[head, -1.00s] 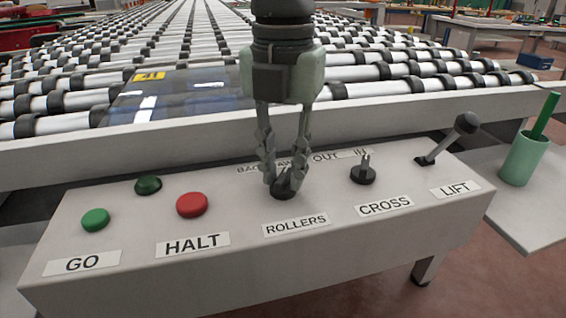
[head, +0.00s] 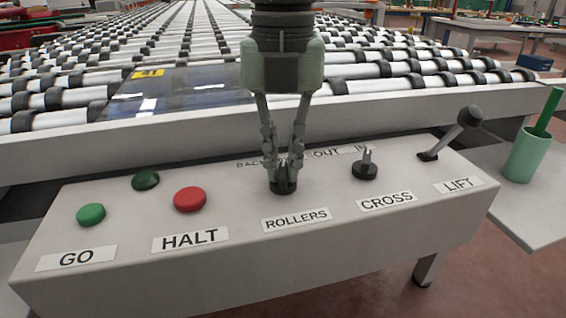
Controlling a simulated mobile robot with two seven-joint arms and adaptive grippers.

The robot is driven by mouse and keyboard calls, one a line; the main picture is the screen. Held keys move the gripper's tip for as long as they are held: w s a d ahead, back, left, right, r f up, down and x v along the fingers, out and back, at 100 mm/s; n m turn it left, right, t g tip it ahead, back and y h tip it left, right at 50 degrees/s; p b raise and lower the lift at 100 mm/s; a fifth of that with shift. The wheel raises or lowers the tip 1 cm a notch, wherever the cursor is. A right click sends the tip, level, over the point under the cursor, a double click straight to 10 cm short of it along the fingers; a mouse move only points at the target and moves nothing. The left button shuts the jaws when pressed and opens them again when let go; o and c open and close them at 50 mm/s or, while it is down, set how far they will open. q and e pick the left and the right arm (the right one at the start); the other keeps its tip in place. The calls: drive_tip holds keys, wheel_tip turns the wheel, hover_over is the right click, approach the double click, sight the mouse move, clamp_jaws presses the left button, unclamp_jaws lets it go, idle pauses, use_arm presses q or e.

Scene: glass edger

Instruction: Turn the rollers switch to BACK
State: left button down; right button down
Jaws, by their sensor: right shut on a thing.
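The rollers switch (head: 283,188) is a small black rotary switch on the sloped grey control panel (head: 130,270), above the ROLLERS label (head: 296,219). My right gripper (head: 284,181) comes down from above and is shut on the switch's knob. The fingers hide most of the knob, so I cannot tell exactly which way it points. The BACK lettering (head: 250,164) shows behind the fingers at the left; the other position word is hidden. My left gripper is not in view.
Left of the switch are the red HALT button (head: 190,199), the green GO button (head: 91,214) and a dark green lamp (head: 145,180). To the right are the CROSS switch (head: 365,167) and LIFT lever (head: 459,129). Behind runs the roller table with a glass sheet (head: 185,92).

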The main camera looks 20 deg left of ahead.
sight(283, 170)
drive_tip(key=n, duration=0.2)
drive_tip(key=shift+n+b, duration=0.35)
drive_tip(key=shift+n, duration=0.05)
drive_tip(key=n, duration=0.2)
drive_tip(key=shift+n, duration=0.4)
drive_tip(key=n, duration=0.4)
drive_tip(key=shift+b, duration=0.3)
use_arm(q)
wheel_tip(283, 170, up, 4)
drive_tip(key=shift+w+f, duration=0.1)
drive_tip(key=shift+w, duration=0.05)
use_arm(e)
drive_tip(key=shift+n, duration=0.3)
drive_tip(key=c, duration=1.6)
unclamp_jaws()
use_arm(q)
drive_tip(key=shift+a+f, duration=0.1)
use_arm(e)
drive_tip(key=shift+r, duration=0.15)
wheel_tip(283, 170, up, 12)
